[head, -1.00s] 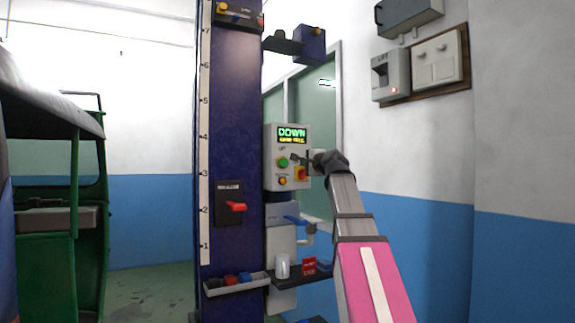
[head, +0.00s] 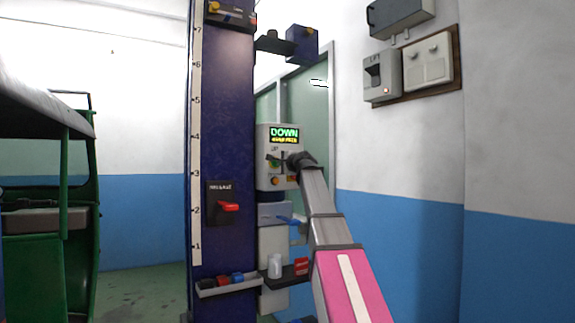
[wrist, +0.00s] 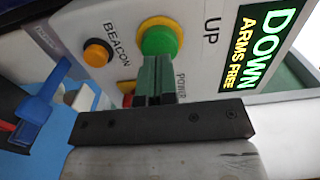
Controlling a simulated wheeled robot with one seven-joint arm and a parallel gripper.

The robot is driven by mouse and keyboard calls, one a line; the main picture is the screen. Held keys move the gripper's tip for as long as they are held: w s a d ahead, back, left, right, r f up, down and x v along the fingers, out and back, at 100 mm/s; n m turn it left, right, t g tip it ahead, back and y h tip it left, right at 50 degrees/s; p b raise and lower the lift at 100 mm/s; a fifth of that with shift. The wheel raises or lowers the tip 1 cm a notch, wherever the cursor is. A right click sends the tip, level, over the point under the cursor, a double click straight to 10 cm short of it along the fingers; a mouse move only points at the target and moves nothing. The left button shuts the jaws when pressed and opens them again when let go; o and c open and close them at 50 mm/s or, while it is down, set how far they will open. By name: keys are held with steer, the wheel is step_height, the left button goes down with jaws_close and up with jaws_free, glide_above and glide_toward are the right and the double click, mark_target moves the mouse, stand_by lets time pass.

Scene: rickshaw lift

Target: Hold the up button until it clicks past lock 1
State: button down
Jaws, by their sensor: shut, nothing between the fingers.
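The grey control box (head: 262,183) stands beside the blue lift column. Its display (head: 285,135) reads DOWN, with ARMS FREE legible below it in the wrist view. The green UP button (wrist: 160,38) with its yellow ring shows in the wrist view. My gripper (wrist: 154,62) is shut and empty, its fingertips over the lower edge of the green button. I cannot tell whether they touch or press it. In the head view my gripper (head: 280,160) is in front of the box and partly covers the button (head: 274,164).
An orange BEACON button (wrist: 97,52) is near the green one, and a red-and-yellow POWER control is partly hidden behind my fingers. The blue column (head: 228,120) carries a numbered scale and a red release lever (head: 229,206). A green rickshaw (head: 80,240) stands left.

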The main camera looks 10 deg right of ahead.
steer(key=shift+x, duration=0.9)
